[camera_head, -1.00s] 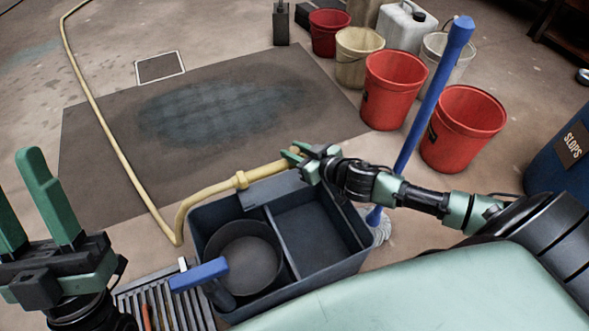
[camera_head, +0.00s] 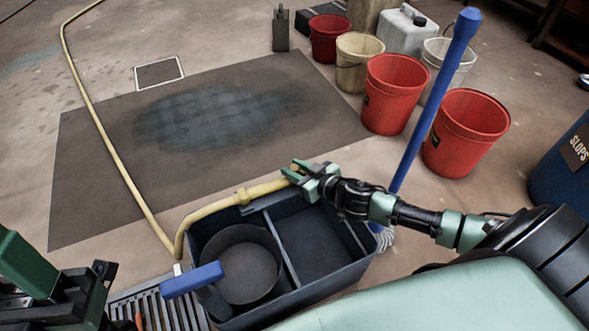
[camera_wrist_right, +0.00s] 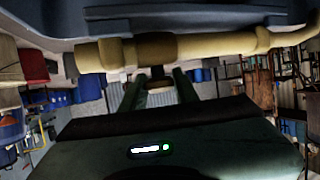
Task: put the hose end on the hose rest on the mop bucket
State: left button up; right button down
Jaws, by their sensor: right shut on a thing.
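The yellow hose (camera_head: 118,170) runs over the floor and up to the far rim of the dark blue-grey mop bucket (camera_head: 322,283). My right gripper (camera_head: 292,173) is shut on the hose end at the bucket's far right corner. A thicker collar on the hose (camera_head: 242,196) lies along the far rim. In the right wrist view the hose end (camera_wrist_right: 190,46) crosses below the bucket's side (camera_wrist_right: 200,12).
A blue-handled wringer (camera_head: 193,280) sits at the bucket's left part. Red buckets (camera_head: 466,132) and pale buckets (camera_head: 358,62) stand behind. A floor grate (camera_head: 160,308) lies left of the bucket.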

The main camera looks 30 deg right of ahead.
jog(key=c, duration=1.1)
grip_release()
jog(key=shift+f, duration=0.2)
jog(key=shift+o, duration=0.2)
